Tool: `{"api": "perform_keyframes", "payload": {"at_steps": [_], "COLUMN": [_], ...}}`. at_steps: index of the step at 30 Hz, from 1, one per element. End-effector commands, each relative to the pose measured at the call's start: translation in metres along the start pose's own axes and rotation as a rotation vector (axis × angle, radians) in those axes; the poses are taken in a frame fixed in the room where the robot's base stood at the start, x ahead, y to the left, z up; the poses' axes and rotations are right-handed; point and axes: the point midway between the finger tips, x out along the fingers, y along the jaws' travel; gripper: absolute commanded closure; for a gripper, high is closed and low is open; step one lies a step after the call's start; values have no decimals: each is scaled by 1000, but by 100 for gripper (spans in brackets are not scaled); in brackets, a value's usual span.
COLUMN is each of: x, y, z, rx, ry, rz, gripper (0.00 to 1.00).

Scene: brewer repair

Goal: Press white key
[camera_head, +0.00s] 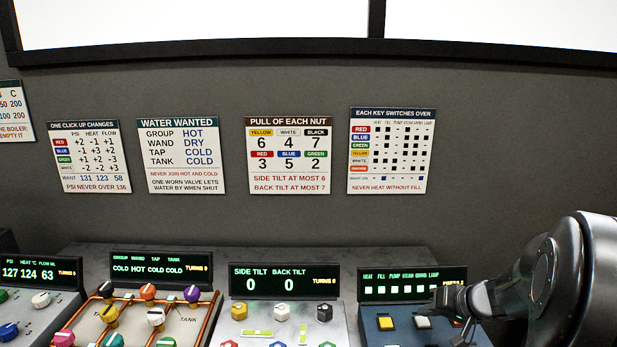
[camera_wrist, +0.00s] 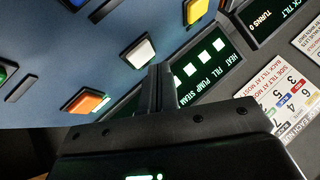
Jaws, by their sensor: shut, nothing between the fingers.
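The white key (camera_head: 423,322) is a square button on the blue key panel (camera_head: 400,338), between the yellow key (camera_head: 385,323) and the orange key (camera_head: 457,322). In the wrist view the white key (camera_wrist: 138,50) lies just beyond and left of the fingertips. The orange key (camera_wrist: 85,102) and the yellow key (camera_wrist: 193,10) show on either side of it. My gripper (camera_head: 440,300) is shut and empty, in front of the panel's display near the white key. Its fingertips (camera_wrist: 162,70) appear apart from the key. The arm partly hides the panel's right side.
The key panel's display (camera_head: 390,287) shows several lit squares and is partly covered by my gripper. A tilt panel (camera_head: 284,282) with nuts stands to its left, then a valve panel (camera_head: 160,268). Instruction cards, including the key card (camera_head: 390,150), hang on the wall behind.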

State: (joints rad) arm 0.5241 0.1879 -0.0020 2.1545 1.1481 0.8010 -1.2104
Motion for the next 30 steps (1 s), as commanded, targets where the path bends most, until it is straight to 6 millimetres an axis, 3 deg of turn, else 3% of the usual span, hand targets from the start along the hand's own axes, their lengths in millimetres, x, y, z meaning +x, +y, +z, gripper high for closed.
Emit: {"api": "perform_keyframes", "payload": {"at_steps": [30], "x": [6], "y": [5], "z": [4], "rx": [0], "ry": [0], "rz": [0], "gripper": [100]}}
